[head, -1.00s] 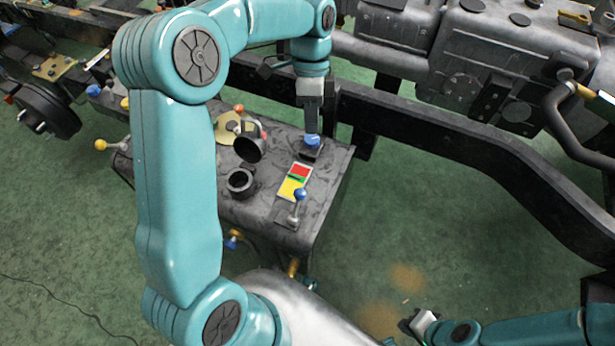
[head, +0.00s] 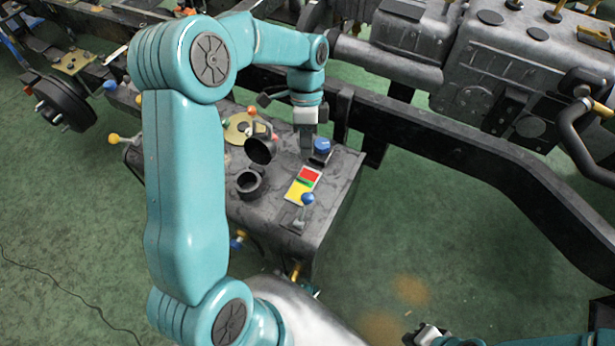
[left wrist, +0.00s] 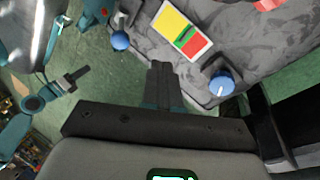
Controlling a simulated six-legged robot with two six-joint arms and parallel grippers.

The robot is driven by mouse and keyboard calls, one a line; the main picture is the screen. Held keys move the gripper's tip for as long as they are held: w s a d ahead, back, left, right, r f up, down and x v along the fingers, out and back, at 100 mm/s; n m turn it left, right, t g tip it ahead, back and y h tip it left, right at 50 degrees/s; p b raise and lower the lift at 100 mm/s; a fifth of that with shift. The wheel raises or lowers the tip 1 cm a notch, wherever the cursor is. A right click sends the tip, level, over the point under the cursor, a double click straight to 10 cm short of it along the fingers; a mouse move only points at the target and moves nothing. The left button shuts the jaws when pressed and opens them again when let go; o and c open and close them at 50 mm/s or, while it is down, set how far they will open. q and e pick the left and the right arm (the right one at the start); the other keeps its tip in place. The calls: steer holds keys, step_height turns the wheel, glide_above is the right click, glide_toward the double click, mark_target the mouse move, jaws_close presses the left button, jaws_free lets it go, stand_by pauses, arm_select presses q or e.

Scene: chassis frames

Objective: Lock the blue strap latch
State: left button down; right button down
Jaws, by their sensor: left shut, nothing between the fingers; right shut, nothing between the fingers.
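Two blue-topped controls stand on the dark grey box (head: 335,195): a blue knob (head: 322,145) on a dark base near the far edge, and a lever with a blue ball (head: 308,199) nearer. I cannot tell which is the strap latch; no strap is clear. My left gripper (head: 306,154) is shut and empty, pointing down just left of the blue knob. In the left wrist view its fingers (left wrist: 161,66) lie between the blue ball (left wrist: 120,41) and the blue knob (left wrist: 222,83), apart from both. My right gripper (head: 410,338) is shut and empty at the bottom edge, partly cut off.
A red, green and yellow card (head: 304,184) lies between the two blue controls. A black open cup (head: 249,183) and its tilted cap (head: 260,151) are to the left. A dark chassis rail (head: 440,140) runs behind the box. Green floor (head: 420,230) is free at right.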

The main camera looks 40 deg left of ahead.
mark_target(304, 206)
arm_select(q)
steer(key=s+d+f, duration=0.4)
steer(key=shift+s+f+b, duration=0.15)
steer(key=shift+f+b, duration=0.2)
steer(key=shift+f, duration=0.05)
arm_select(e)
steer(key=shift+f, duration=0.5)
arm_select(q)
steer(key=shift+t, duration=0.3)
arm_select(e)
steer(key=shift+s+f, duration=0.15)
arm_select(q)
steer(key=shift+s+r, duration=0.25)
steer(key=shift+s, duration=0.05)
arm_select(e)
steer(key=shift+s+f, duration=0.15)
steer(key=shift+s, duration=0.25)
arm_select(q)
steer(key=shift+b, duration=0.3)
arm_select(e)
steer(key=shift+s, duration=0.15)
